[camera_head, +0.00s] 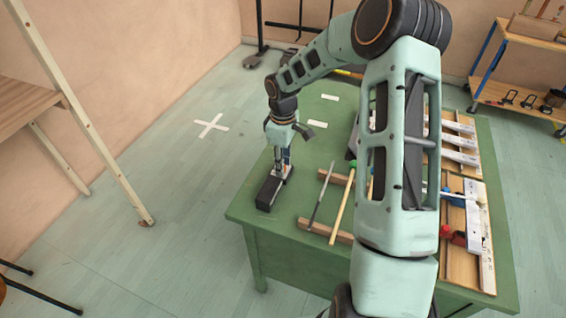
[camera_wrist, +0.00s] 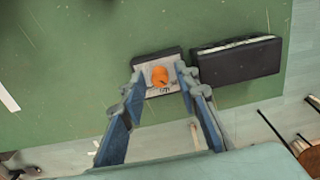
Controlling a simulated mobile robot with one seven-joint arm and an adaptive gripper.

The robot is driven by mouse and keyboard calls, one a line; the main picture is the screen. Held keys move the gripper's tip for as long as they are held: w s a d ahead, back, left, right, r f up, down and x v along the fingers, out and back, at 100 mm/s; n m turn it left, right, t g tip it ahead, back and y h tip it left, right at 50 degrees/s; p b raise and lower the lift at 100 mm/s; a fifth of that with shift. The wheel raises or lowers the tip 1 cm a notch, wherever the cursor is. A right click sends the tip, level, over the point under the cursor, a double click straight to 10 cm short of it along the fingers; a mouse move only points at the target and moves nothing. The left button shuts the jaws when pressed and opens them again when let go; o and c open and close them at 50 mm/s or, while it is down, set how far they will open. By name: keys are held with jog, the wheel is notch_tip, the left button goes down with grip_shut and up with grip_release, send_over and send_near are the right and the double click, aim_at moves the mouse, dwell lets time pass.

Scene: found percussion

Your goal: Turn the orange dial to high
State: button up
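The orange dial (camera_wrist: 159,76) sits on a small box with a light grey top plate (camera_wrist: 146,70) in the wrist view. Small marks show on the plate below the dial, too small to read. My gripper (camera_wrist: 160,72) is over this box, one blue finger on each side of the dial. The fingers are apart, with a visible gap on both sides of the dial, and hold nothing.
A black box (camera_wrist: 240,62) stands right beside the dial box; it also shows in the head view (camera_head: 268,194). On the green table (camera_head: 310,125) lie sticks on wooden rails (camera_head: 325,231) and wooden boards with white strips (camera_head: 487,245). A shelf cart (camera_head: 515,100) stands behind.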

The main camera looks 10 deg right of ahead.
grip_shut()
jog(key=shift+m, duration=0.3)
jog(key=m+b, duration=0.1)
jog(key=m, duration=0.1)
jog(key=shift+m, duration=0.4)
jog(key=m+b, duration=0.2)
jog(key=m, duration=0.2)
jog(key=shift+m, duration=0.3)
jog(key=m+b, duration=0.1)
jog(key=m, duration=0.4)
jog(key=shift+m, duration=2.4)
